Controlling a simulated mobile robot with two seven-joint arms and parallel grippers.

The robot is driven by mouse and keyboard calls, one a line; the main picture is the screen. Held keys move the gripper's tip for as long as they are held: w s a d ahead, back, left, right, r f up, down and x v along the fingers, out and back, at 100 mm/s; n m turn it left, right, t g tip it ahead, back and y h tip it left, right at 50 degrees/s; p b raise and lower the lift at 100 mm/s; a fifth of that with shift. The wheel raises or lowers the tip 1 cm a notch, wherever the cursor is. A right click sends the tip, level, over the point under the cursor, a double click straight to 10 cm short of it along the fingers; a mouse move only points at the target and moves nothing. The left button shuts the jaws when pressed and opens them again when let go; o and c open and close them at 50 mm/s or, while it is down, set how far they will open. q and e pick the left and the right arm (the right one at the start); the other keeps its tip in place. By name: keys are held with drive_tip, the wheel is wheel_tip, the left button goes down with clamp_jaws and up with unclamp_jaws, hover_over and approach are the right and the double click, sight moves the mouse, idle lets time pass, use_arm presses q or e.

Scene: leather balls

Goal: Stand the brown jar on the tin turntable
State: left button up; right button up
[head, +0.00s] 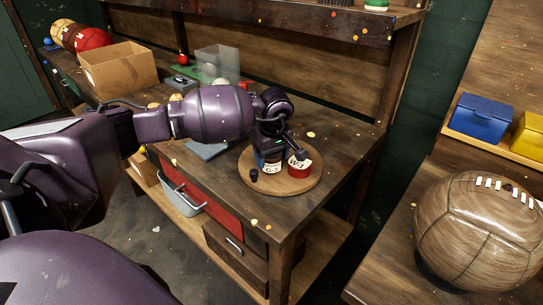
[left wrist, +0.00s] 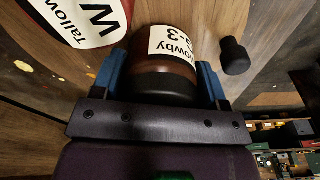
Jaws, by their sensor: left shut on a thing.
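The brown jar (head: 271,163) has a dark lid and a white label reading "C-3". It is over the front-left part of the round wooden turntable (head: 300,187); I cannot tell whether its base touches. My left gripper (head: 274,140) comes down from above and is shut on it. In the left wrist view, the blue fingers of the gripper (left wrist: 164,68) sit on both sides of the jar (left wrist: 178,64). A red tin (head: 299,168) with a white label stands close beside the jar on the turntable. My right gripper is out of view.
A small black knob (head: 253,174) is at the turntable's left edge. The turntable is on a wooden workbench (head: 335,130) with a cardboard box (head: 118,70) at the far left. A brown leather ball (head: 478,232) lies on another table at right.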

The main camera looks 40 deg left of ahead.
use_arm(q)
drive_tip(key=o, duration=1)
drive_tip(key=shift+f, duration=0.1)
drive_tip(key=shift+r, duration=0.25)
drive_tip(key=r, duration=0.4)
drive_tip(key=d+r, duration=0.1)
drive_tip(key=r, duration=0.6)
drive_tip(key=shift+s+d+r+p, duration=0.15)
drive_tip(key=shift+s+r+p, duration=0.1)
drive_tip(key=shift+r+p, duration=0.15)
drive_tip(key=shift+f, duration=0.1)
